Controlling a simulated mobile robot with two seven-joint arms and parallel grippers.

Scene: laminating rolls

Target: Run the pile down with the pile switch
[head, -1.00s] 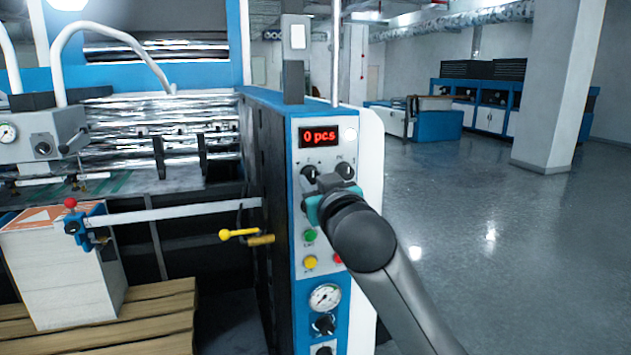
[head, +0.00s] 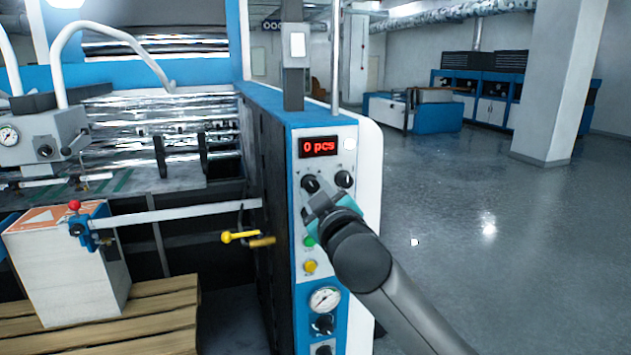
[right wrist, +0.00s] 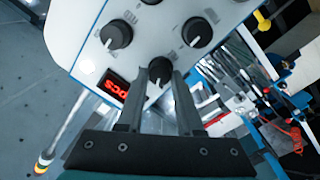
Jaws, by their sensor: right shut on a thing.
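The pile (head: 70,270) is a tall white stack with an orange-marked top sheet. It sits on a wooden pallet (head: 130,310) at the left in the head view. The control panel has a red display (head: 318,146) reading "0 pcs". Two black rotary knobs sit under it, an upper left knob (head: 310,183) and an upper right knob (head: 343,180). My right gripper (head: 315,196) is at the upper left knob. In the right wrist view its fingers (right wrist: 160,78) flank that knob (right wrist: 160,70). The knob labels are unreadable, so I cannot tell which is the pile switch. My left gripper is out of view.
A green button (head: 309,241), a yellow button (head: 310,266) and a gauge (head: 325,299) lie below my gripper. A yellow-handled lever (head: 240,237) sticks out left of the panel. Open floor (head: 480,260) lies to the right.

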